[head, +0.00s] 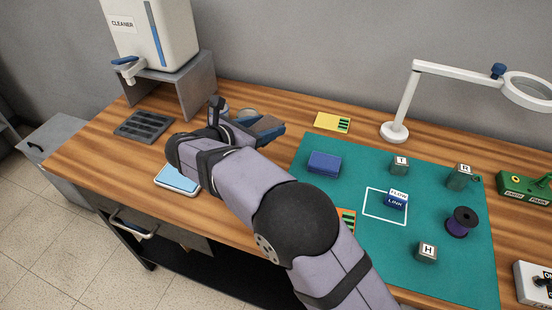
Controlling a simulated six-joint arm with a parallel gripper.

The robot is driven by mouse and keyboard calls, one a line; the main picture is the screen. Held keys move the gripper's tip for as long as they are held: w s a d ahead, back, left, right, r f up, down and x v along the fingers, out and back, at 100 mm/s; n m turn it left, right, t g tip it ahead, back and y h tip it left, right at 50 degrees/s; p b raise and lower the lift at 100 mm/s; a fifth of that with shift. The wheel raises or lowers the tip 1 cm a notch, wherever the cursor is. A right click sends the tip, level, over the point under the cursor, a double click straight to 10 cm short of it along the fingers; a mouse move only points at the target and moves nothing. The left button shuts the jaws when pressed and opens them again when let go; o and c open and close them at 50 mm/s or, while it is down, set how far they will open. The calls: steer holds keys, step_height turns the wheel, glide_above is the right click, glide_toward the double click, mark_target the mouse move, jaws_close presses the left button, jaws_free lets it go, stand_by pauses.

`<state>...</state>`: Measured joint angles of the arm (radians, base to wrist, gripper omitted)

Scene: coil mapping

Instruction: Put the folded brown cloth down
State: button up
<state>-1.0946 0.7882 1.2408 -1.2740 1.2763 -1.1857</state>
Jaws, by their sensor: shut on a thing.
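My gripper (258,130) is over the wooden bench, left of the green mat, and is largely hidden behind my own wrist and forearm. I cannot tell whether the cloth touches the bench.
A light-blue pad in a white tray (178,178) lies at the front edge. A dark slotted tray (145,126) and the cleaner tank (160,30) on its grey stand are at left. The green mat (330,220) holds a blue block (324,162), labelled blocks and a spool (461,221).

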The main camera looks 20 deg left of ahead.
mark_target(276, 121)
steer(key=w+d, duration=0.1)
steer(key=w+d+h, duration=0.1)
steer(key=w, duration=0.1)
steer(key=shift+m, duration=0.4)
steer(key=shift+f+p, duration=0.4)
steer(key=shift+f, duration=4.6)
steer(key=shift+f, duration=0.15)
steer(key=o, duration=1)
steer(key=shift+a+r, duration=0.1)
steer(key=shift+r, duration=0.1)
steer(key=b+v, duration=0.2)
steer(key=v, duration=1)
steer(key=shift+r, duration=0.15)
